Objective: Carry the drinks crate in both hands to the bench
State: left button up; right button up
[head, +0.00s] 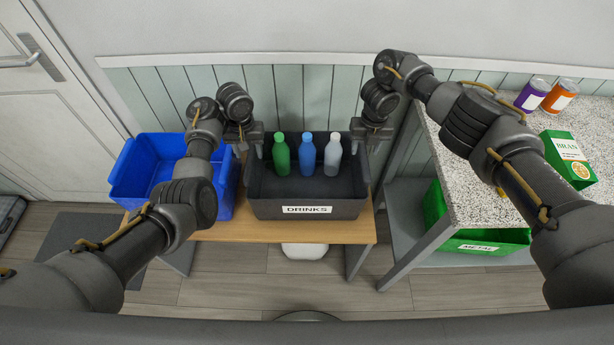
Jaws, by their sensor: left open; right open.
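The dark grey drinks crate (306,209), labelled DRINKS, stands on a low wooden table (345,232). It holds a green bottle (281,154), a blue bottle (307,157) and a pale grey bottle (333,157), all upright. My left gripper (251,149) is open at the crate's left end, by its rim. My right gripper (371,146) is open at the crate's right end, by its rim. I cannot tell whether the fingers touch the crate.
A blue bin (150,182) stands close to the crate's left. A door (45,90) is at left.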

aim_at(364, 156)
pick_arm(q)
jog(key=shift+s+f, duration=0.15)
jog(key=shift+f, duration=0.3)
pick_arm(e)
jog(key=shift+s+f, duration=0.2)
jog(key=shift+f, duration=0.4)
pick_arm(q)
jog(key=shift+f, duration=2.9)
pick_arm(e)
jog(key=shift+s+d+f, duration=0.1)
jog(key=shift+d+f, duration=0.05)
jog(key=shift+f, duration=2.75)
pick_arm(q)
grip_shut()
pick_arm(e)
grip_shut()
pick_arm(q)
jog(key=shift+r, duration=0.15)
pick_arm(e)
jog(key=shift+w+r, duration=0.15)
jog(key=shift+w, duration=0.05)
